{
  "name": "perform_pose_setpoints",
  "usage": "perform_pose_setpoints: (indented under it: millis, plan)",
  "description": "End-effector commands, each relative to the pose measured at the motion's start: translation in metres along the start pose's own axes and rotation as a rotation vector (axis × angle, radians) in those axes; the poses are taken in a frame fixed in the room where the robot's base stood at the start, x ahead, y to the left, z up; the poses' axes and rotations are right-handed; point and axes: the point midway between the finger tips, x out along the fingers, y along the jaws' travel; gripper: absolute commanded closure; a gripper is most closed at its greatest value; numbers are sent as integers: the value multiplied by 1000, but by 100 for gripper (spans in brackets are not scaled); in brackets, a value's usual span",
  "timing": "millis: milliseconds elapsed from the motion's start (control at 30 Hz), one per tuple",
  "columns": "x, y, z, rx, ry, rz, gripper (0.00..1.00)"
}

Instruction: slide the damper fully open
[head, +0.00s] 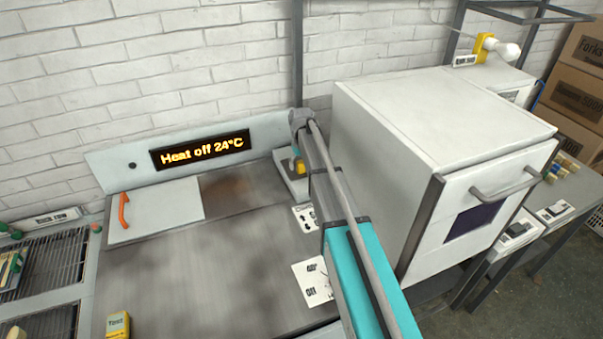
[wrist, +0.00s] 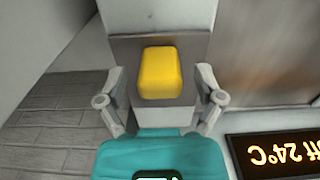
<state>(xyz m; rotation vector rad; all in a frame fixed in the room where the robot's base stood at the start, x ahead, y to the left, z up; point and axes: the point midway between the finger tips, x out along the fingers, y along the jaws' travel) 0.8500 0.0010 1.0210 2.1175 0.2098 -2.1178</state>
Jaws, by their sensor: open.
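A yellow block-shaped knob (wrist: 160,72) sits on a grey plate (wrist: 125,48) in the wrist view. It also shows in the head view (head: 299,166), partly hidden by my arm, near the back right of the metal worktop. My gripper (wrist: 160,88) is open, with one finger on each side of the yellow knob and a gap on both sides. In the head view the fingers are mostly hidden. A pale plate with an orange handle (head: 123,212) lies at the worktop's left. No label shows which part is the damper.
A display (head: 200,150) on the back panel reads "Heat off 24°C". A large white cabinet (head: 430,110) stands close to the right of my arm. A yellow box (head: 118,325) stands at the front left. The middle of the worktop (head: 200,265) is clear.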

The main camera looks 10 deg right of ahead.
Motion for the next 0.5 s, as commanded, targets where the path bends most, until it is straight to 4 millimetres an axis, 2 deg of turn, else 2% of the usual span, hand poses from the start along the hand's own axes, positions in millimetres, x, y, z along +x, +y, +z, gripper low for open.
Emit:
perform_pose_setpoints:
  millis: [33, 200, 500]
  plan:
    - [7, 0, 0, 0, 0, 0, 14]
    - [15, 0, 0, 0, 0, 0, 14]
    - [18, 0, 0, 0, 0, 0, 14]
